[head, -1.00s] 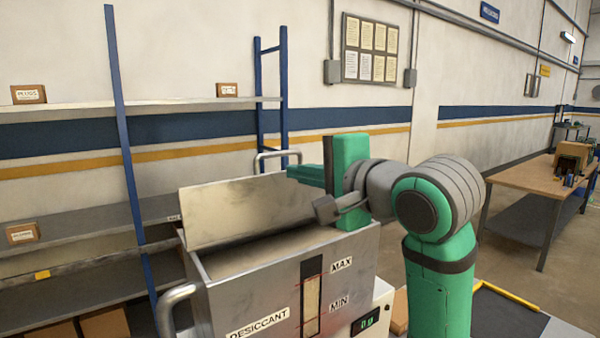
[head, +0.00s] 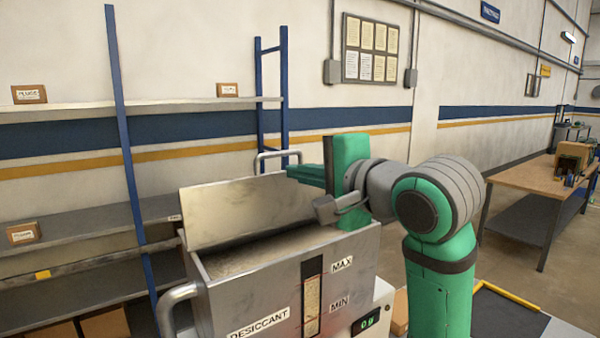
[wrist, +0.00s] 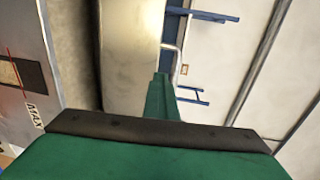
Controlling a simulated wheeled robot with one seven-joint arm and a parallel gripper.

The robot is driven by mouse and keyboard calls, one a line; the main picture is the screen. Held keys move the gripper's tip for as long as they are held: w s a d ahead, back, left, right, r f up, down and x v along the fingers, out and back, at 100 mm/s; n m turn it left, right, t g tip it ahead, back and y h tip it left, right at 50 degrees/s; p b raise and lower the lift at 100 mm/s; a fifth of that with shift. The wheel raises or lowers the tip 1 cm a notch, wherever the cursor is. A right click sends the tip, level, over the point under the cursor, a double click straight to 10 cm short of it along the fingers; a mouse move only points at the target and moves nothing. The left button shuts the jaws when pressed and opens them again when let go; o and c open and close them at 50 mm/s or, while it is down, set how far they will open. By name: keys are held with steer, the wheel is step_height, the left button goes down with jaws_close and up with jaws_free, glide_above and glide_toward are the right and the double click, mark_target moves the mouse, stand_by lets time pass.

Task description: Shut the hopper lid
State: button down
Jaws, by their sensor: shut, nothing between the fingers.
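The hopper (head: 240,295) is a grey metal box labelled DESICCANT, with a MAX/MIN sight window on its front. Its lid (head: 235,210) stands raised along the back edge, tilted back, so the top is open and pale contents show inside. A handle (head: 277,156) shows at the lid's upper edge. My gripper (head: 305,174) is shut and empty, with its green fingers at the lid's right end, near the upper edge. In the wrist view the fingers (wrist: 160,95) overlap the lid (wrist: 130,55); I cannot tell if they touch it.
A shelf rack (head: 130,180) with small boxes stands behind the hopper on the left. A side handle (head: 172,305) sticks out from the hopper's left. A scale display (head: 368,322) is at its lower right. A wooden table (head: 535,175) stands far right, with open floor before it.

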steer(key=c, duration=2.1)
jaws_free()
steer(key=v, duration=1)
steer(key=shift+s+d, duration=0.25)
steer(key=shift+s, duration=0.05)
steer(key=shift+r, duration=0.1)
jaws_close()
steer(key=shift+s, duration=0.1)
